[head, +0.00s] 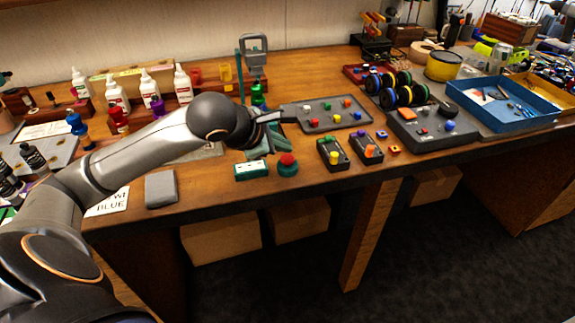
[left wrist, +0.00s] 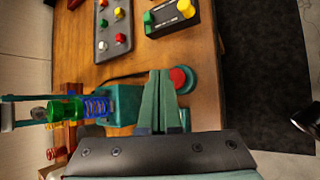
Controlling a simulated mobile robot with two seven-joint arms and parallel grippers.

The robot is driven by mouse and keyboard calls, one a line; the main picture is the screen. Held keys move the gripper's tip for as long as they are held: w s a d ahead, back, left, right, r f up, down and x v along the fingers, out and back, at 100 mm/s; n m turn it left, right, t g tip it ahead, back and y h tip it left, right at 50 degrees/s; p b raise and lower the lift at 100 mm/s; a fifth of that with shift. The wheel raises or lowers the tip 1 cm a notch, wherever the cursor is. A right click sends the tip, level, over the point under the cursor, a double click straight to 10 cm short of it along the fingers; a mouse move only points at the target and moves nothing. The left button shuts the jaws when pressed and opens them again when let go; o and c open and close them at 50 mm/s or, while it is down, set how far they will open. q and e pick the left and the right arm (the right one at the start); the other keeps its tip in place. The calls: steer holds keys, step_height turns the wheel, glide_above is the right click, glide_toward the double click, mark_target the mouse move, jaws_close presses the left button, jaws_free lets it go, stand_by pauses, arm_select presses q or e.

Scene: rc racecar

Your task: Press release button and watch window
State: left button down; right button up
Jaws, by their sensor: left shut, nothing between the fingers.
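The red release button (head: 287,159) sits on a round green base near the front edge of the bench. In the left wrist view the red button (left wrist: 180,78) is just right of my fingertips. A small green box with a pale window (head: 251,170) lies left of the button; I cannot read the window. My left gripper (head: 274,142) is shut and empty, behind the button in the head view; its teal fingers (left wrist: 158,74) are together in the wrist view. Contact with the button does not show. My right gripper is not in view.
A spring stand (head: 254,55) with a green cylinder (left wrist: 65,109) stands behind my gripper. A grey tray (head: 322,123) of coloured pegs and two small black boxes lie to the right. A grey block (head: 161,189) lies left. Bare wood shows in front of the bottles.

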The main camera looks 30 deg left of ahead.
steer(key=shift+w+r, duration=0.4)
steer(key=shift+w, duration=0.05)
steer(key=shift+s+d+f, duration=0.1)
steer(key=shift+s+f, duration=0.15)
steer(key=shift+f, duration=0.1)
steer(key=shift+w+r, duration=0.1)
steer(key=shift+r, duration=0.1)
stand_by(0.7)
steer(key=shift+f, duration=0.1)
arm_select(q)
steer(key=shift+f+b, duration=0.45)
steer(key=shift+b, duration=0.15)
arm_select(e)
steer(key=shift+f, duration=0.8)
